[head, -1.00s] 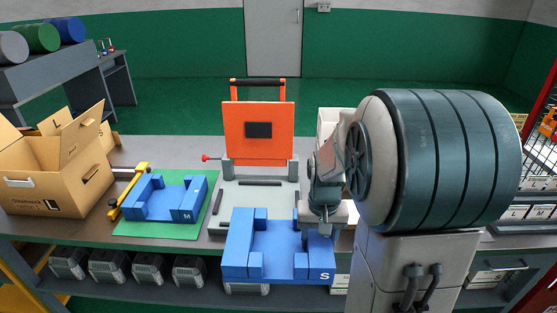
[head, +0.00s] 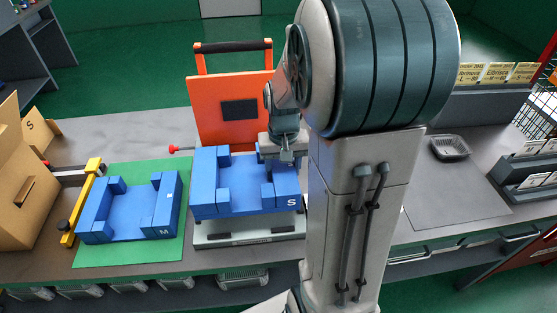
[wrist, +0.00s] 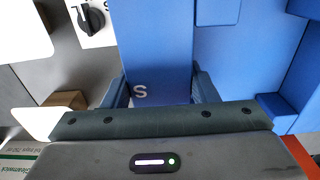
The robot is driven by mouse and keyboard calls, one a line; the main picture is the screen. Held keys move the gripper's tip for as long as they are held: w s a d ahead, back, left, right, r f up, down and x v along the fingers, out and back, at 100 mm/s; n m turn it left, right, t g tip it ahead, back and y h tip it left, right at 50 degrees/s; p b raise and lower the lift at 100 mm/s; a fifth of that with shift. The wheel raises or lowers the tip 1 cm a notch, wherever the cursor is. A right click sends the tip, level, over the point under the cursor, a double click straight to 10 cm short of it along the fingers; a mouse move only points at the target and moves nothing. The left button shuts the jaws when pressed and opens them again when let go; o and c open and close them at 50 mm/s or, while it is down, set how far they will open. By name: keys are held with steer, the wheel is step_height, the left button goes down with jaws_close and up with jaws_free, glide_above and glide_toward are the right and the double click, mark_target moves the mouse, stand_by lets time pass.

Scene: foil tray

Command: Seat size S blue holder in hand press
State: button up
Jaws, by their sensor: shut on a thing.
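The blue size S holder (head: 230,205) is over the bed of the hand press, level in the head view; its S mark is at the front right. My gripper (head: 284,158) is shut on the holder's right side. In the wrist view the fingers (wrist: 163,92) straddle the blue block marked S (wrist: 155,50). The press has an open orange lid (head: 210,122) standing upright behind the holder and a pale base (head: 250,238) showing below its front edge. The holder hides most of the bed. I cannot tell whether the holder touches it.
A blue size M holder (head: 132,222) lies on a green mat (head: 185,170) to the left, beside a yellow stop (head: 77,205). A cardboard box (head: 25,200) stands at far left. The press's red knob (head: 173,149) sticks out left. A foil tray (head: 450,147) lies on the right bench.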

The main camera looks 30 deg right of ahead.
steer(key=shift+s+d+f+b, duration=0.1)
steer(key=shift+s+f+b, duration=0.05)
steer(key=shift+f+b, duration=2.35)
steer(key=shift+f, duration=0.75)
steer(key=o, duration=1.5)
steer(key=shift+r, duration=0.1)
step_height(320, 180, up, 14)
steer(key=shift+f, duration=0.1)
